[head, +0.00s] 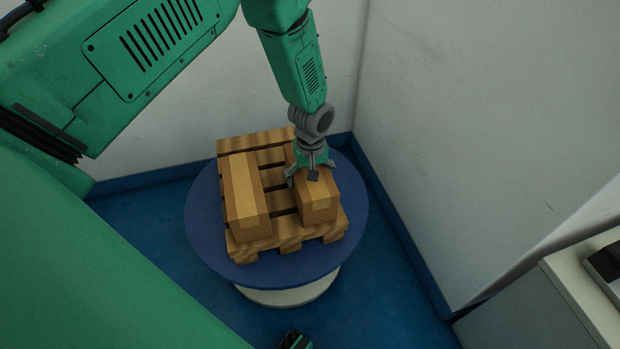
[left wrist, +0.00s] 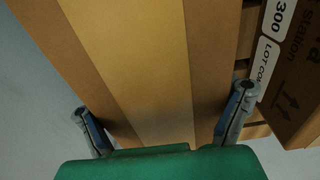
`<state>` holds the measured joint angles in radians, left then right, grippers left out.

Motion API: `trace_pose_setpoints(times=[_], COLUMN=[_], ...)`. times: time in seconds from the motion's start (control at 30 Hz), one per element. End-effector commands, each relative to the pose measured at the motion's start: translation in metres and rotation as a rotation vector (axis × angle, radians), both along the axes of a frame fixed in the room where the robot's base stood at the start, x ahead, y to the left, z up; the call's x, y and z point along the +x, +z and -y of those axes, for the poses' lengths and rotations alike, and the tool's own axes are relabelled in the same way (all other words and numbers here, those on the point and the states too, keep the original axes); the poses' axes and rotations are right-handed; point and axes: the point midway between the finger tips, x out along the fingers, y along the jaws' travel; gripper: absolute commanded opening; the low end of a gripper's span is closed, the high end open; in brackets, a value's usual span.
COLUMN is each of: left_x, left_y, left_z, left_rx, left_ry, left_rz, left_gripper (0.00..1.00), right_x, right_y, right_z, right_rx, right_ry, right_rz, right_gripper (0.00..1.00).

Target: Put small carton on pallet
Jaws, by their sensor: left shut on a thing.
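My left gripper (head: 312,175) points down and is shut on a small brown carton (head: 318,207) at the right side of the wooden pallet (head: 285,237). The carton is upright and over the pallet's slats; whether its base fully touches them is hard to see. In the left wrist view the carton (left wrist: 150,70), with a lighter tape band, fills the space between the two fingers (left wrist: 165,118). A second, longer carton (head: 242,190) lies along the pallet's left side, apart from the held one.
The pallet sits on a round blue turntable (head: 204,215) with a pale base. White walls (head: 470,120) close in behind and to the right. A labelled carton (left wrist: 295,75) shows at the right of the wrist view. A pale cabinet (head: 570,290) stands at the lower right.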

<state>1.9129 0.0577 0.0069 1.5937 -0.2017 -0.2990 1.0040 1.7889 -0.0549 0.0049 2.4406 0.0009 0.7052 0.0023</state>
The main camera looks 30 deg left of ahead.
Motion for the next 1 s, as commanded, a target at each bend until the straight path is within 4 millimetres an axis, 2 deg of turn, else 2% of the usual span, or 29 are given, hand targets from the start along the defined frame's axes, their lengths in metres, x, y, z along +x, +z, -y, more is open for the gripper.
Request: trace_pose_setpoints(times=[0.17,0.2,0.23,0.5,0.63,0.77,1.0], left_x=[0.001,0.0,0.0,0.0,0.001,0.0,-0.001], left_y=[0.001,0.0,0.0,0.0,0.009,0.033,0.085], left_z=[0.001,0.001,0.001,0.0,0.0,0.001,0.002], left_rx=[0.002,0.002,0.002,0.001,0.001,0.002,0.002], left_ry=[-0.001,-0.001,-0.001,-0.001,-0.001,-0.001,0.0], left_rz=[0.002,-0.001,-0.001,-0.001,0.001,0.001,0.001], left_gripper=[0.31,0.93,1.0,1.0,1.0,1.0,1.0], right_x=[0.0,0.0,0.0,0.0,0.0,0.0,0.0], right_y=[0.0,0.0,0.0,0.001,0.004,0.013,0.031], right_z=[0.0,0.0,0.0,0.0,0.0,0.0,0.0], right_rx=[0.0,0.0,0.0,0.0,0.0,0.0,0.0], right_ry=[0.0,0.0,0.0,0.0,0.0,0.0,0.0], right_rz=[0.0,0.0,0.0,0.0,0.0,0.0,0.0], right_gripper=[0.0,0.0,0.0,0.0,0.0,0.0,0.0])
